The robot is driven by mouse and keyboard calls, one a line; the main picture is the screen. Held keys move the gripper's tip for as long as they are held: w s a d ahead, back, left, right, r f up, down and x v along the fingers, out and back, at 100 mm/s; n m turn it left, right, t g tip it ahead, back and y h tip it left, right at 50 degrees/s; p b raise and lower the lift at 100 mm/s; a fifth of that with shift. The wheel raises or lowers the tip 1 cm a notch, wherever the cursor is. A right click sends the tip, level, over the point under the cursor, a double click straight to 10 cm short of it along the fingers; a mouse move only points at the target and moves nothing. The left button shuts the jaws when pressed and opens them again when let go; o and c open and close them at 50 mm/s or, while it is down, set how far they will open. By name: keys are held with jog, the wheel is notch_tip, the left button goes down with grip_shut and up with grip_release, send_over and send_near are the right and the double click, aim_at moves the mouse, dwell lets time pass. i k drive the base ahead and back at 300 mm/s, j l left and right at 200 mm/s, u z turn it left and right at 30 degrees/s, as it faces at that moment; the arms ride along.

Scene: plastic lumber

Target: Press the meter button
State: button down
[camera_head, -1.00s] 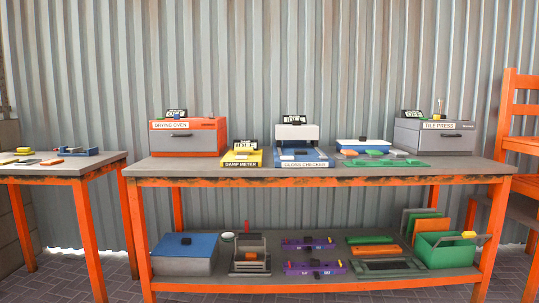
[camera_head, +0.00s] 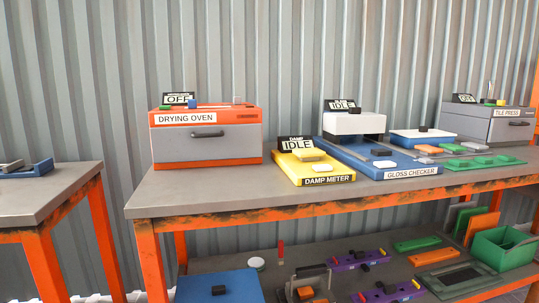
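The damp meter (camera_head: 294,172) is a flat yellow unit near the front edge of the bench, right of the drying oven. Its front label reads DAMP METER, and a black display (camera_head: 296,144) at its back reads DAMP IDLE. A tan block (camera_head: 309,155) lies on its top. A small white pad (camera_head: 322,168) sits near the front right of its top; it looks like a button, but I cannot be sure. My gripper is not in view.
The orange and grey drying oven (camera_head: 205,144), showing OFF, stands left of the meter. The blue gloss checker (camera_head: 372,163), showing IDLE, stands close at its right. The grey bench (camera_head: 215,190) is clear in front of the oven. A side table (camera_head: 60,188) stands left, across a gap.

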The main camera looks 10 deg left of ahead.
aim_at(322, 167)
jog(key=i+j, duration=0.1)
jog(key=j, duration=0.25)
jog(key=i+j, duration=0.15)
jog(key=j, duration=0.2)
jog(key=i+j, duration=0.1)
jog(key=j, duration=0.3)
jog(key=i+j, duration=0.1)
jog(key=j, duration=0.25)
